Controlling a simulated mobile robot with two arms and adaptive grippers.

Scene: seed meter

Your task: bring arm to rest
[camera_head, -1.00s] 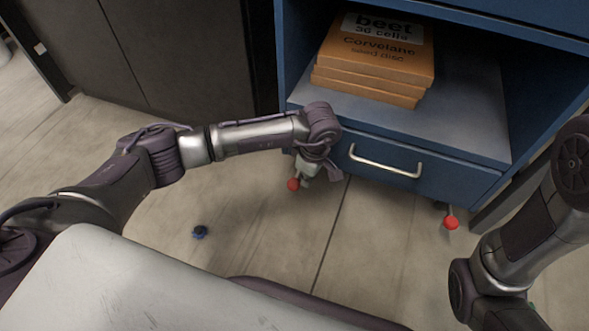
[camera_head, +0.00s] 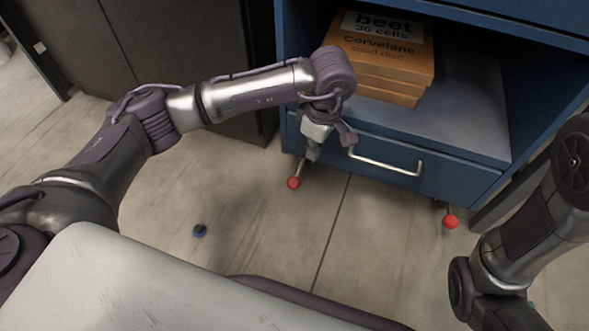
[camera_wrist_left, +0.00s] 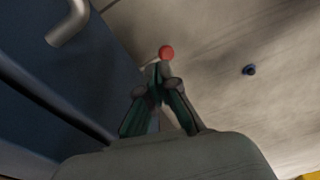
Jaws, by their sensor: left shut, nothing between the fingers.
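My left arm reaches in from the left in the head view. Its gripper (camera_head: 311,152) points down in front of the left part of the blue cabinet's drawer (camera_head: 436,178). In the left wrist view the left gripper (camera_wrist_left: 157,72) shows its fingers together, with nothing between them. The silver drawer handle (camera_head: 385,165) is close to its right. The handle's end also shows in the left wrist view (camera_wrist_left: 70,24). My right arm stands at the right edge of the head view, and its gripper is not in view.
Orange seed disc boxes (camera_head: 381,52) lie stacked on the cabinet shelf (camera_head: 465,110). Red-tipped feet (camera_head: 293,183) and (camera_head: 451,222) stick out below the cabinet. A small dark blue knob-like piece (camera_head: 199,230) lies on the floor. The floor between is clear.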

